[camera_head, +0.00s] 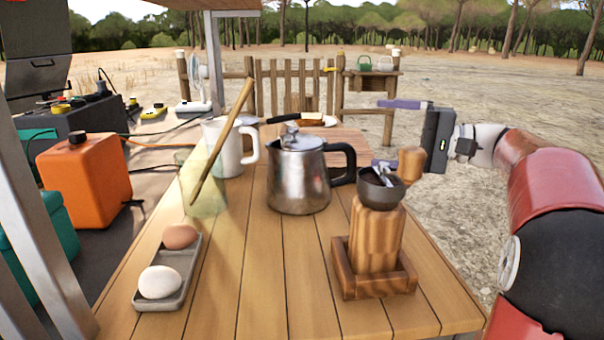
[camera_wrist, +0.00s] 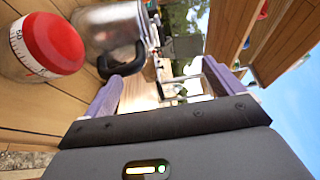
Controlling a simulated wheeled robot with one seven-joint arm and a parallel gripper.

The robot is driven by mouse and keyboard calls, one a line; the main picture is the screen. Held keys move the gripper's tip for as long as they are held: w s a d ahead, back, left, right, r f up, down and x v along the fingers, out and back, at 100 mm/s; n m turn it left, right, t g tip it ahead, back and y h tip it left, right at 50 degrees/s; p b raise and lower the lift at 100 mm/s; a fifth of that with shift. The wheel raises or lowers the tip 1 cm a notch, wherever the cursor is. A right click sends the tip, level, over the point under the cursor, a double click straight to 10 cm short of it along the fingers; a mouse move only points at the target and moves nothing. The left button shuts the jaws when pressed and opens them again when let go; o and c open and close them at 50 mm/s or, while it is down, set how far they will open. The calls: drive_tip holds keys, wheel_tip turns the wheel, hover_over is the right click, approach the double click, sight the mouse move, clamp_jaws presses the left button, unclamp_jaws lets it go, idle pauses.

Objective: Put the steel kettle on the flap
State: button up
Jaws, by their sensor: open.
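The steel kettle (camera_head: 298,178) stands upright on the plank worktop (camera_head: 255,290), its black handle toward the right. My gripper (camera_head: 393,134) is open and empty, to the right of the handle and apart from it. Its lower finger is partly hidden behind the coffee grinder. In the wrist view the kettle (camera_wrist: 108,22) and its handle lie at the upper left, beyond the purple fingertips (camera_wrist: 160,72). The handle is not between the fingers. I cannot tell for certain which part of the wooden surface is the flap.
The wooden grinder (camera_head: 374,235) stands in front of my gripper. A red-topped timer (camera_wrist: 52,42) is near the handle. A white mug (camera_head: 228,148), a glass with a wooden spoon (camera_head: 204,188) and an egg tray (camera_head: 188,285) are left of the kettle. The front middle planks are clear.

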approach(353, 167)
drive_tip(key=x, duration=0.3)
drive_tip(key=shift+w+a+r+b, duration=0.1)
drive_tip(key=shift+a+r+b, duration=0.1)
drive_tip(key=shift+b, duration=0.2)
drive_tip(key=shift+a+f, duration=0.2)
drive_tip(key=shift+f, duration=0.1)
drive_tip(key=shift+p+x, duration=0.3)
drive_tip(key=shift+x, duration=3.3)
drive_tip(key=shift+r, duration=0.1)
drive_tip(key=c, duration=1.1)
